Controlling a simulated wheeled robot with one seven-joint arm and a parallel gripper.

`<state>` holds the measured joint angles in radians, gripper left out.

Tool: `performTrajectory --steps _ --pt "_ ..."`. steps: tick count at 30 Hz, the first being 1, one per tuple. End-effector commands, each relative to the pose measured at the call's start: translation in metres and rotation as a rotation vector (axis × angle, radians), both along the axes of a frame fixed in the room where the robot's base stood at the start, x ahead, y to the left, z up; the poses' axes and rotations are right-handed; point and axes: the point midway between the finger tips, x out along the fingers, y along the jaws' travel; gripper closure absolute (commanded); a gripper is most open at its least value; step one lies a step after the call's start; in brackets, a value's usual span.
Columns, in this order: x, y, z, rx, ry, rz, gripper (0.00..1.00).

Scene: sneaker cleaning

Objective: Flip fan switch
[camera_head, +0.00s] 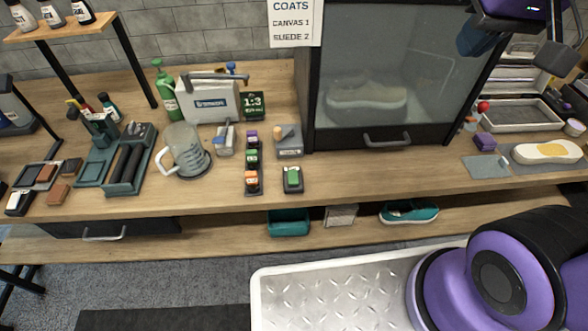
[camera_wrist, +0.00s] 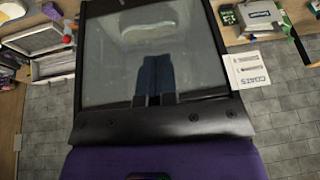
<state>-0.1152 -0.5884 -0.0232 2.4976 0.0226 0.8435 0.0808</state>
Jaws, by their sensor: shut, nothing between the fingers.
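No part is clearly labelled as the fan switch. A small grey box with a pale knob-like top (camera_head: 289,141) and a small dark box with a green top (camera_head: 292,179) stand on the bench left of the glass-fronted cabinet (camera_head: 447,139); I cannot tell whether either is the switch. The cabinet also fills the middle of the wrist view (camera_wrist: 107,60). My gripper (camera_head: 470,45) is at the upper right, in front of the cabinet's glass. Its two blue fingers (camera_wrist: 154,62) are together and empty in the wrist view, away from both boxes.
A pale shoe shows behind the glass (camera_head: 366,97). A paper sign (camera_head: 296,22) hangs at the cabinet's upper left. The bench front before the cabinet (camera_head: 380,170) is clear.

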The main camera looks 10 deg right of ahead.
Motion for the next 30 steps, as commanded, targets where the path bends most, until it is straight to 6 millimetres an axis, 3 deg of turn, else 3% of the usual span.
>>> performTrajectory --steps 15,30 --pt "0.075 0.069 -0.062 0.053 0.162 0.011 1.0" --pt "0.113 0.149 -0.153 0.025 0.299 -0.005 1.0"
